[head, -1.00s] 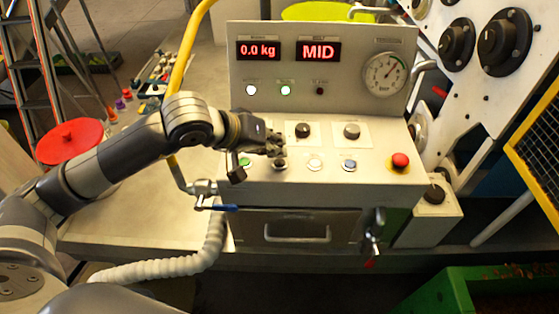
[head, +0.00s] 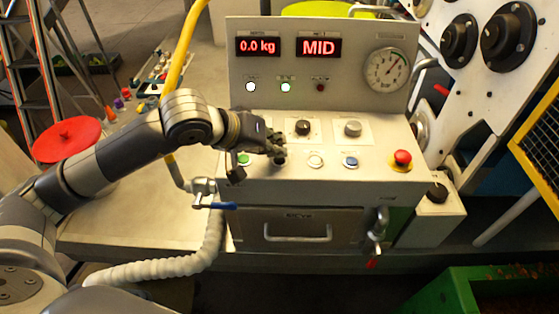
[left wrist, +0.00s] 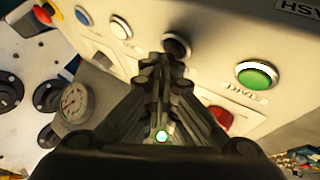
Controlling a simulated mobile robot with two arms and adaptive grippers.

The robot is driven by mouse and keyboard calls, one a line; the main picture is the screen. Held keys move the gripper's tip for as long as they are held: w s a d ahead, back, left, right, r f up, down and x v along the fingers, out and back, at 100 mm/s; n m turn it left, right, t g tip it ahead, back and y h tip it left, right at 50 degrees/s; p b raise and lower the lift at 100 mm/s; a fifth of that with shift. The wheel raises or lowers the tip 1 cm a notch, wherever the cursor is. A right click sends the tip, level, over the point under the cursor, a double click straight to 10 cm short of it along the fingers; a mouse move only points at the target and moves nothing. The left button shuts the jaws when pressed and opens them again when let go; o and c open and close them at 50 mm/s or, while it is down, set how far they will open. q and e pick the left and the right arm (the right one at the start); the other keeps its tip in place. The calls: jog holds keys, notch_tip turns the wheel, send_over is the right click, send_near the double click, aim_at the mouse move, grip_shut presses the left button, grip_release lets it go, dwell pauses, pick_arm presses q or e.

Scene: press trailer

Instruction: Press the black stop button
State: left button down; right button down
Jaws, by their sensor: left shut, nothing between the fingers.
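The control panel (head: 325,187) has a row of buttons along its sloped front. The black stop button (head: 280,161) sits between the green start button (head: 243,160) and a white button (head: 315,160). My left gripper (head: 277,151) is shut and empty, its fingertips just above the black button and partly covering it. In the left wrist view the closed fingers (left wrist: 158,65) point at the dark button (left wrist: 177,44); I cannot tell whether they touch it. The green button (left wrist: 256,75) is labelled START there. My right gripper is not in view.
A blue button (head: 350,162) and a red mushroom button (head: 402,158) lie further right. A yellow pipe (head: 187,60) rises left of the panel. The displays (head: 318,47) read 0.0 kg and MID.

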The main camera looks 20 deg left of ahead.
pick_arm(q)
jog(key=shift+f+b, duration=0.4)
jog(key=shift+b, duration=0.25)
dwell(0.8)
jog(key=shift+r, duration=0.85)
jog(key=shift+r, duration=0.1)
jog(key=shift+r+p, duration=1.3)
jog(key=shift+r, duration=1.15)
jog(key=shift+f, duration=0.1)
